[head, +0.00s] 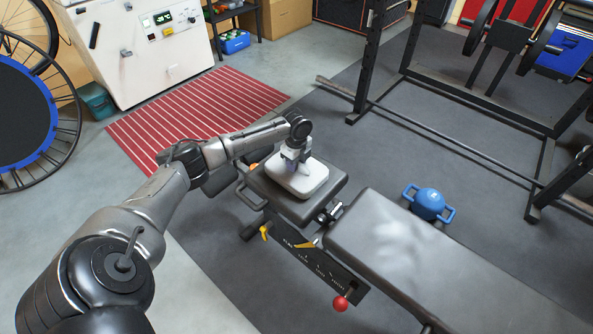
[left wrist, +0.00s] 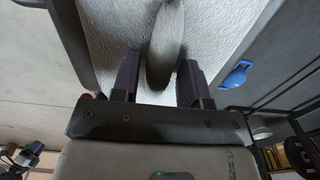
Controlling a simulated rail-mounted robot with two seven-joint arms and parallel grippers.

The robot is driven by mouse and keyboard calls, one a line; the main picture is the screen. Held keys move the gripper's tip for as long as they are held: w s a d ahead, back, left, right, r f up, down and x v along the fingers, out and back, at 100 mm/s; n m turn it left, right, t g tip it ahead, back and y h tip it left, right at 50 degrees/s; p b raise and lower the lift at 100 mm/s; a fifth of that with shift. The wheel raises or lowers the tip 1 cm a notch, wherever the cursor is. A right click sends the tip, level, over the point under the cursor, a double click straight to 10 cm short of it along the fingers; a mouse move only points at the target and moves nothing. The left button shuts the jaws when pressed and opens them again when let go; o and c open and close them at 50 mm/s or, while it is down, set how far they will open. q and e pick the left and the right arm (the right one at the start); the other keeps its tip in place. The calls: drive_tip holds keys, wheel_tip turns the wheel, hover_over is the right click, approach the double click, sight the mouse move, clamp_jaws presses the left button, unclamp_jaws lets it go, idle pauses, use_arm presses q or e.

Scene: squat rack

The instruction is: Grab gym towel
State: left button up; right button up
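The gym towel (head: 313,182) is a whitish folded pad lying on the dark seat pad of the weight bench (head: 283,203). My left gripper (head: 293,162) points down at the towel's top, near its far left part. In the left wrist view my left gripper (left wrist: 160,65) has its two dark fingers apart, with a raised grey fold of the towel (left wrist: 166,45) between them. A gap shows beside the fold, so the fingers do not look closed on it. The fingertips' contact with the towel is hard to tell.
The longer bench pad (head: 415,255) extends to the lower right. A blue kettlebell-like weight (head: 428,204) stands on the floor mat beyond it. The black squat rack (head: 450,135) is at the right. A red striped rug (head: 190,112) lies behind my left arm.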

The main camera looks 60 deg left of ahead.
use_arm(q)
clamp_jaws()
